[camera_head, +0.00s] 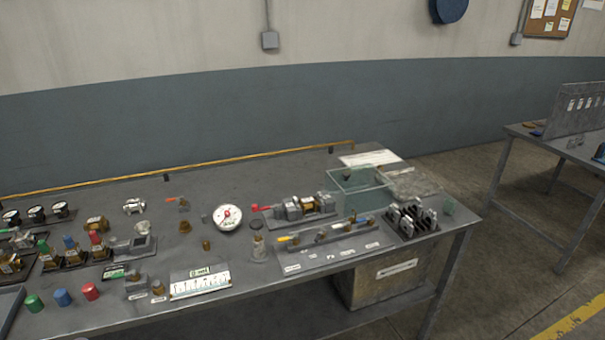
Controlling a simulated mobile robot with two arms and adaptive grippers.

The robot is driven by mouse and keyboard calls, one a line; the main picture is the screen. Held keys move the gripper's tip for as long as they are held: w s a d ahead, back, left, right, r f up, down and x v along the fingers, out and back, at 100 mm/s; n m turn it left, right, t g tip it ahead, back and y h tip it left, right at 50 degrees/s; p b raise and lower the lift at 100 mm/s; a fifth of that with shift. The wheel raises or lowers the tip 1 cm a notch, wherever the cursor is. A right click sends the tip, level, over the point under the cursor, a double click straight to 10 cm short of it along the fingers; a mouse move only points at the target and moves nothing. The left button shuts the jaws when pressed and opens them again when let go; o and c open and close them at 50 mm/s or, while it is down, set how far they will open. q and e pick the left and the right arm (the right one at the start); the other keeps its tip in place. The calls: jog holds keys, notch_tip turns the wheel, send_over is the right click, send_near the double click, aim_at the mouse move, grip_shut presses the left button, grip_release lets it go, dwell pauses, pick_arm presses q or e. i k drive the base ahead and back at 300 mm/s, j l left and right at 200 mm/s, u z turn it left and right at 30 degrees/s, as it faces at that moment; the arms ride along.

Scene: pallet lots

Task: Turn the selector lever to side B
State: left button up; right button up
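A long grey workbench (120,200) carries several fittings. A brass and steel valve assembly (300,207) has a red lever (262,207) pointing left. In front of it, a grey plate with small white labels (345,253) bears a metal manifold (335,231) with a yellow lever (289,238) at its left end, also pointing left. A small fitting further left (184,204) has an orange lever (171,199). The labels are too small to read, so I cannot tell which lever is the selector or where side B is. Neither gripper is in view.
A round white gauge (227,217) and a white scale card (200,281) stand left of the plate. A clear greenish bin (358,191) and a dark rack of metal parts (411,220) stand right. Red, blue and green caps (62,297) sit near the front left edge.

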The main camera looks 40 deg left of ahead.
aim_at(323, 229)
jog(key=k+u, duration=0.15)
jog(key=u, duration=1.2)
jog(key=i+l, duration=0.1)
jog(key=l, duration=0.35)
jog(key=i+l, duration=0.1)
jog(key=l, duration=0.35)
